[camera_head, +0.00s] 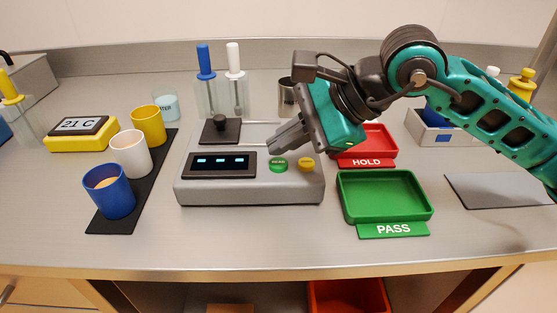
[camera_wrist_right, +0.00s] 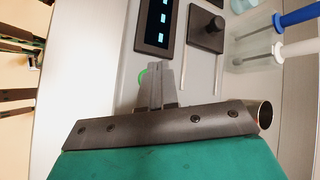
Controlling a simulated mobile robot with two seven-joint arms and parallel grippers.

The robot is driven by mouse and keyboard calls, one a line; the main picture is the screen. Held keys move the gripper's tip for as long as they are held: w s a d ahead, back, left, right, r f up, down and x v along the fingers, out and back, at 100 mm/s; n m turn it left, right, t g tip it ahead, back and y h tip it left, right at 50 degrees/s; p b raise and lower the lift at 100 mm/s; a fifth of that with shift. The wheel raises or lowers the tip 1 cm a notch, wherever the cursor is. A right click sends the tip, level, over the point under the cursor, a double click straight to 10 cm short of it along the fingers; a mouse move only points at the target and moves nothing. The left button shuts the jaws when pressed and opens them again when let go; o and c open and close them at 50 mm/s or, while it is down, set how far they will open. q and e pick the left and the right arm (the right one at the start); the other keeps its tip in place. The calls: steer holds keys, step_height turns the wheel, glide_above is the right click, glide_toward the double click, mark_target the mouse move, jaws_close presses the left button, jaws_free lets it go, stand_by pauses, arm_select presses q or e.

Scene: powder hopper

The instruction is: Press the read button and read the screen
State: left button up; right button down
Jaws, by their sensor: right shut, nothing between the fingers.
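The grey instrument (camera_head: 250,190) stands mid-table with a dark screen (camera_head: 219,165) showing three short pale-blue bars. A green read button (camera_head: 278,164) and a yellow button (camera_head: 306,164) sit to the right of the screen. My right gripper (camera_head: 272,146) is shut and empty, its fingertips close above and behind the green button. In the right wrist view, the shut fingertips (camera_wrist_right: 157,68) partly cover the green button (camera_wrist_right: 142,77), and the screen (camera_wrist_right: 157,25) lies beyond. I cannot tell whether they touch the button. My left gripper is not in view.
Blue (camera_head: 109,191), white (camera_head: 130,154) and yellow (camera_head: 147,125) cups stand on a black mat at left. A thermometer (camera_head: 80,133) reads 21 C. A green PASS tray (camera_head: 385,222) and red HOLD tray (camera_head: 366,161) are at right. A black knob (camera_head: 220,128) stands behind the screen.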

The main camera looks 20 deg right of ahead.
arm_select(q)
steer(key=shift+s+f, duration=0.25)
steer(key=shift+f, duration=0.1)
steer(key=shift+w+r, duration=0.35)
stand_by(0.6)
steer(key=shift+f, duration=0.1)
arm_select(e)
steer(key=shift+f, duration=0.1)
steer(key=shift+f+b, duration=0.35)
steer(key=shift+b, duration=0.3)
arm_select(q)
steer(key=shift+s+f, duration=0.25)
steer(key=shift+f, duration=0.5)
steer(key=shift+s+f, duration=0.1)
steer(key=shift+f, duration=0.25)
arm_select(e)
steer(key=shift+f, duration=0.15)
